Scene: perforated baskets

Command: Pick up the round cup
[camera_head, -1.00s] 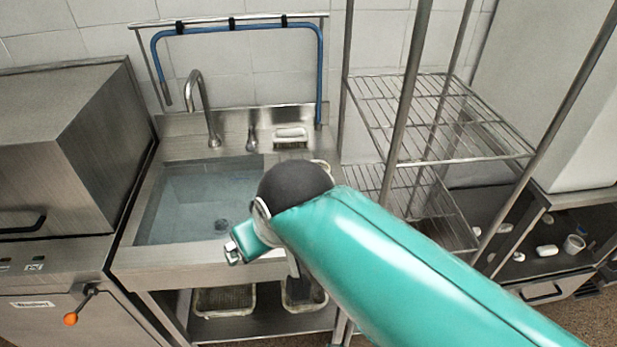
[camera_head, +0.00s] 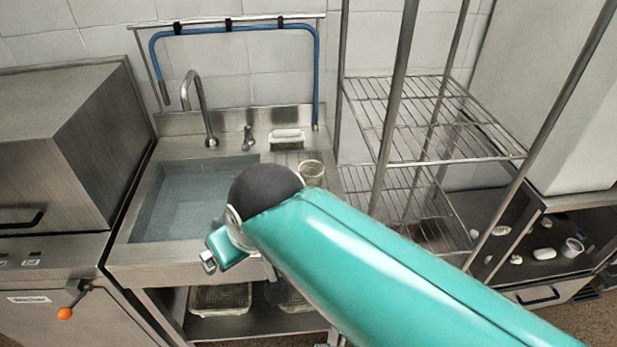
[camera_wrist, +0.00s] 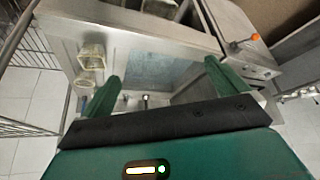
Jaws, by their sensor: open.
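The round cup (camera_head: 312,173) is pale and stands upright on the steel drainboard to the right of the sink basin, just beyond my arm in the head view. The cup lies outside the fingers, left of the left one in the wrist view. In the head view my arm hides most of the gripper.
A small soap tray (camera_head: 287,139) sits behind the cup. The faucet (camera_head: 205,110) rises at the back of the basin. A wire rack (camera_head: 430,120) stands close to the right. A basket (camera_head: 221,298) sits under the sink.

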